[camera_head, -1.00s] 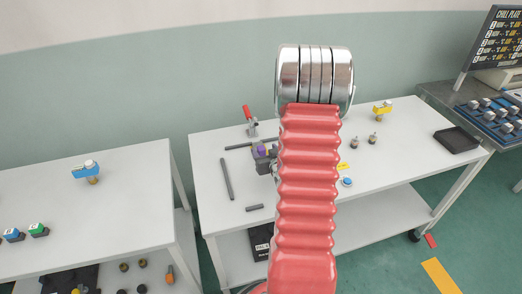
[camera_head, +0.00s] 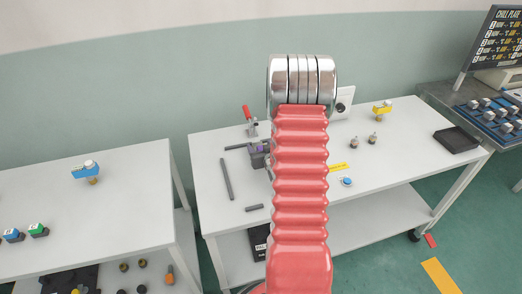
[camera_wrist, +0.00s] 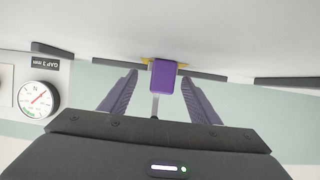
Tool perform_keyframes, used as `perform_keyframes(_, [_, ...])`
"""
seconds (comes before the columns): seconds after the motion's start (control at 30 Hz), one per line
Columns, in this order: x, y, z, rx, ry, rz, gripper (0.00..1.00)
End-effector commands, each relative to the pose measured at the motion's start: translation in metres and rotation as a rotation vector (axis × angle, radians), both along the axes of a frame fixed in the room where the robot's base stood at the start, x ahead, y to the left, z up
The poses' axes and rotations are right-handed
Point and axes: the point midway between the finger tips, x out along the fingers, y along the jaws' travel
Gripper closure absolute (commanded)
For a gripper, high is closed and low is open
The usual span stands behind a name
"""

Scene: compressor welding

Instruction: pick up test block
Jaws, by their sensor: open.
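A small purple block (camera_wrist: 167,76) appears ahead of my gripper in the wrist view, lined up between the fingertips; contact cannot be told. It carries no readable label, so I cannot confirm it as the test block. My gripper (camera_wrist: 159,78) is open, its two purple-grey fingers apart with nothing clearly held. In the head view, a purple piece (camera_head: 262,147) shows at a dark grey fixture (camera_head: 257,161) on the middle table, partly hidden by my arm. My gripper is hidden there behind the arm.
The middle table (camera_head: 215,190) carries dark bars (camera_head: 227,180), a red-handled clamp (camera_head: 250,121), a yellow-topped piece (camera_head: 382,110) and a black tray (camera_head: 456,140). A dial gauge (camera_wrist: 38,99) stands at the left of the wrist view.

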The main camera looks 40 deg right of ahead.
Motion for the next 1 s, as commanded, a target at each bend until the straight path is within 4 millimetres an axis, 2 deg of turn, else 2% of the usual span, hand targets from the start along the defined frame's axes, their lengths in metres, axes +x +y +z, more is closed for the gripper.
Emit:
perform_keyframes(0.3, [0.0,0.0004,0.0001,0.0,0.0,0.0,0.45])
perform_keyframes(1.0, [-0.0002,0.0003,0.0,0.0,0.0,0.0,0.94])
